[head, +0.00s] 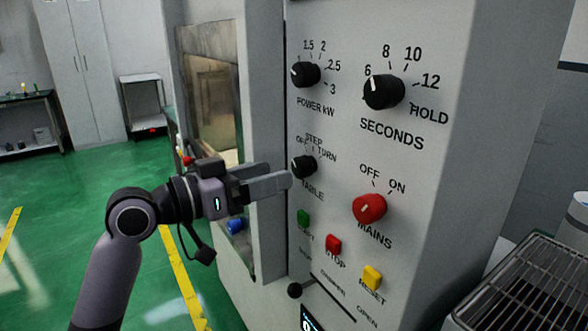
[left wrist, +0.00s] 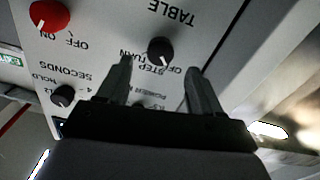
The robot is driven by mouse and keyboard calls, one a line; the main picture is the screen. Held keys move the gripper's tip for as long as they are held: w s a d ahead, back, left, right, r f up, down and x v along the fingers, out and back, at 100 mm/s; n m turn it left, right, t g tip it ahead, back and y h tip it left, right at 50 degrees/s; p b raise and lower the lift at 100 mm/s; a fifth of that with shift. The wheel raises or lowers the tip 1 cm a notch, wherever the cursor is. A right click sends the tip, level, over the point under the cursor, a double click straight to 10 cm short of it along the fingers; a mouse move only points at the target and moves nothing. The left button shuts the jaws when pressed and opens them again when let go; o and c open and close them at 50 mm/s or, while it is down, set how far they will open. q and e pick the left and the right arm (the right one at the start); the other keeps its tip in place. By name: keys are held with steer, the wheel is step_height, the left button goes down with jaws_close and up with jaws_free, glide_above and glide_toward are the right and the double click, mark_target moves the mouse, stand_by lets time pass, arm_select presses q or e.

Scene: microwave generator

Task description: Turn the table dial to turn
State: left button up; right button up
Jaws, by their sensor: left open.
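The table dial (head: 304,167) is a small black knob on the grey control panel, with OFF, STEP and TURN printed above it. Its white mark appears to lie toward the OFF side. My left gripper (head: 285,182) reaches in from the left, with its fingertips close to the dial. In the left wrist view the dial (left wrist: 160,49) shows just beyond the two spread fingertips (left wrist: 159,70), roughly in line with the gap between them. The gripper is open and empty, and I see no clear contact. My right gripper is out of view.
The power dial (head: 305,75) and seconds dial (head: 384,92) sit above, and the red mains knob (head: 370,207) to the right. Green (head: 303,217), red (head: 333,244) and yellow (head: 373,277) buttons are below. A wire rack (head: 535,290) stands at the right.

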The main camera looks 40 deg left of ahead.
mark_target(296, 168)
arm_select(q)
steer(key=p+x, duration=0.1)
steer(key=x, duration=0.4)
steer(key=shift+w+d, duration=0.15)
steer(key=shift+w, duration=0.2)
steer(key=shift+c, duration=0.4)
steer(key=c, duration=1)
